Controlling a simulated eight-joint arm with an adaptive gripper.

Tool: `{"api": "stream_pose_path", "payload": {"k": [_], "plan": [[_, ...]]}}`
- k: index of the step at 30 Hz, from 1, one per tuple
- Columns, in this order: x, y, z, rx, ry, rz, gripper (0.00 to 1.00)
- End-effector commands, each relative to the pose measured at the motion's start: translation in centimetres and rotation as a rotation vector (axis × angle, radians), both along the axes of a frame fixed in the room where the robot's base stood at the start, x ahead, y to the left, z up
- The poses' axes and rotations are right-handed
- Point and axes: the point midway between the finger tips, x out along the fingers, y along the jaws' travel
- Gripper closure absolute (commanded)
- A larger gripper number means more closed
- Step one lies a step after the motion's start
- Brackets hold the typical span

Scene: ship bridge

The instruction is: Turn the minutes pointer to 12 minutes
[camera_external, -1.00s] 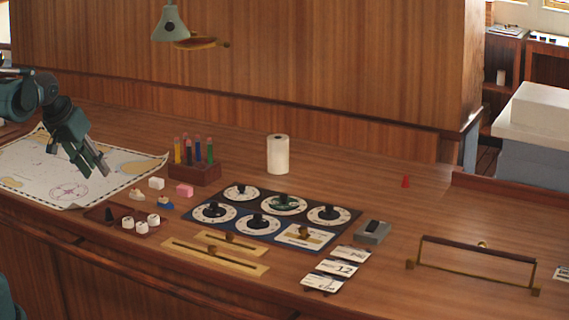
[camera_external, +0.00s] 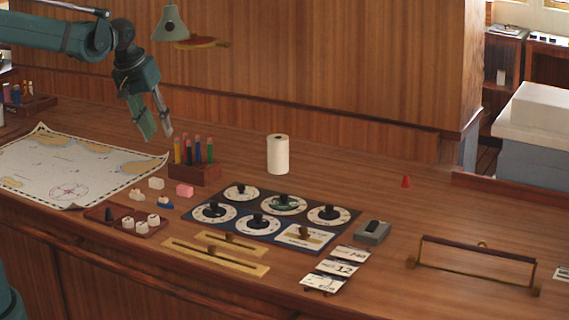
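A dark panel (camera_external: 236,229) lies on the wooden desk and bears several round white dials with black knobs. Two dials, one at back left (camera_external: 241,192) and one at back middle (camera_external: 284,205), sit in the far row with a third at right (camera_external: 327,215). Two more, at front left (camera_external: 214,214) and front middle (camera_external: 257,224), sit nearer. The dial markings are too small to read, so I cannot tell which holds the minutes pointer. My gripper (camera_external: 158,138) is above the desk, left of the panel and near the pencil block. Its fingers are apart, and it appears empty.
A pencil block (camera_external: 194,174) and a white paper roll (camera_external: 278,155) stand behind the panel. A grey switch box (camera_external: 372,232) stands right.

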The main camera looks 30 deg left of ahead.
Motion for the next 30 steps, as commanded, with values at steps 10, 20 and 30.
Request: {"api": "stream_pose_path", "payload": {"k": [10, 20, 30], "plan": [[5.2, -5.1, 1.1, -0.017, 0.063, 0.034, 0.71], [9.6, -10.4, 0.9, -0.027, 0.123, 0.07, 0.71], [13.6, -16.3, -0.1, -0.028, 0.182, 0.109, 0.71]]}}
